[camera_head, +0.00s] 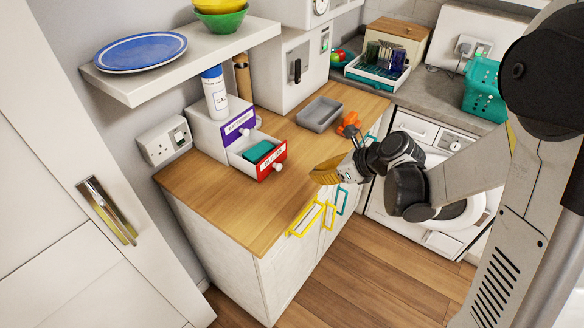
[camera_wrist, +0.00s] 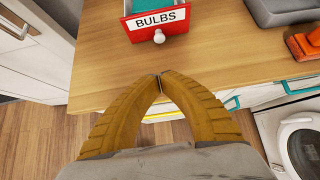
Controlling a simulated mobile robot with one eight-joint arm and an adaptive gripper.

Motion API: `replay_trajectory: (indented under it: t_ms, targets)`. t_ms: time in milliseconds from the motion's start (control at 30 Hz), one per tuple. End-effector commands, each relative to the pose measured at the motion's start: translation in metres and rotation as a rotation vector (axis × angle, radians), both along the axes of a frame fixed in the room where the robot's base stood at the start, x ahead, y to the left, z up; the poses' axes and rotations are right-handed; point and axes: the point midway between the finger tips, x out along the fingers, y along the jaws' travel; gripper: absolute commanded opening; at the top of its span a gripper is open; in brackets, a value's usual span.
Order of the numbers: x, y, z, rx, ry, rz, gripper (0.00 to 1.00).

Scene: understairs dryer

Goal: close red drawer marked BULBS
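The red drawer (camera_head: 272,162) stands pulled out of a small white drawer unit (camera_head: 207,127) on the wooden counter. A teal thing (camera_head: 258,151) lies inside it. In the wrist view the red drawer front (camera_wrist: 157,22) reads BULBS and has a white round knob (camera_wrist: 159,37). My gripper (camera_head: 318,176) is to the right of the drawer front in the head view, apart from it, near the counter's front edge. In the wrist view its yellow fingers (camera_wrist: 160,80) meet at the tips with nothing visible between them.
A purple-fronted drawer (camera_head: 239,125) sits above the red one. A grey tray (camera_head: 319,114) and an orange object (camera_head: 349,124) lie on the counter to the right. A shelf (camera_head: 182,62) overhangs the unit. Yellow handles (camera_head: 306,218) are on the cabinet front below. Bare counter (camera_head: 225,205) lies in front.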

Motion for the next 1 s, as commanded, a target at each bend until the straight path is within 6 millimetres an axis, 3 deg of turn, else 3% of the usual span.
replay_trajectory:
  t_ms: [500,733,1000]
  targets:
    - [0.044,0.058,-0.07,-0.003,-0.003,0.004,0.0]
    - [0.063,0.081,-0.066,-0.003,-0.003,0.003,0.0]
    - [0.067,0.087,-0.064,-0.004,-0.002,0.003,0.0]
